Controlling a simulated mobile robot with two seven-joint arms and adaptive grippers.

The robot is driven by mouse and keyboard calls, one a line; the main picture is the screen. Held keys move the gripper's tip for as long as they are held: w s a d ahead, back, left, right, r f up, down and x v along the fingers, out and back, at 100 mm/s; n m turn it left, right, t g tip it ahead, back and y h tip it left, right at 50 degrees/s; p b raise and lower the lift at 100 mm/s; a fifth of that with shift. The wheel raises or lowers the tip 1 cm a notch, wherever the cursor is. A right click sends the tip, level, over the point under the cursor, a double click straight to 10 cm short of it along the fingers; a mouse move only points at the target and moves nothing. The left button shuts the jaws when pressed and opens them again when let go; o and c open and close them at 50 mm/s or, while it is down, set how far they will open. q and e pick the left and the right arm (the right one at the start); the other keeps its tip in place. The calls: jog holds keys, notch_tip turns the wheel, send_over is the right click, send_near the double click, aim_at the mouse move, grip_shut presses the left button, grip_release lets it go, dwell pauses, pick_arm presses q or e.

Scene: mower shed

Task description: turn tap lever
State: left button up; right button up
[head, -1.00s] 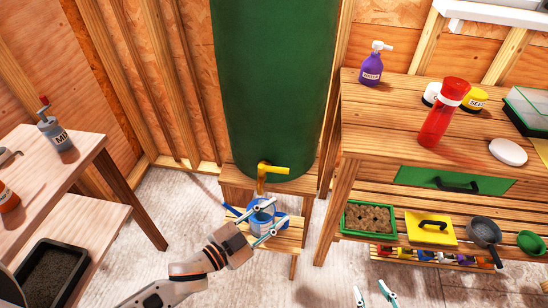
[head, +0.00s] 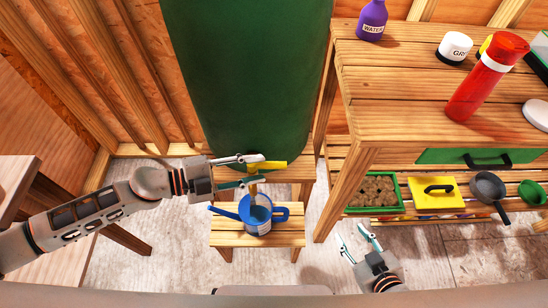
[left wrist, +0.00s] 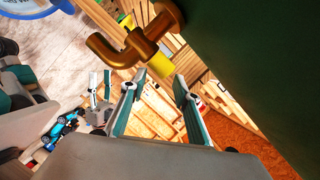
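The tap's yellow lever (head: 273,166) sticks out to the right at the base of the green barrel (head: 247,75). In the left wrist view the brass tap (left wrist: 140,45) is close, with the yellow lever (left wrist: 160,66) just beyond and between my fingertips. My left gripper (head: 257,170) is open at the lever; whether a finger touches it I cannot tell. A blue watering can (head: 257,222) stands on a small wooden stool (head: 230,238) under the tap. My right gripper (head: 358,232) is open and empty, low to the right of the stool.
A wooden bench (head: 385,110) stands to the right, with a purple bottle (head: 371,20) and a red bottle (head: 485,80) on top. Another table (head: 20,190) stands at the left.

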aim_at(267, 167)
pick_arm(q)
jog(key=x, duration=0.7)
jog(key=shift+a, duration=0.1)
grip_shut()
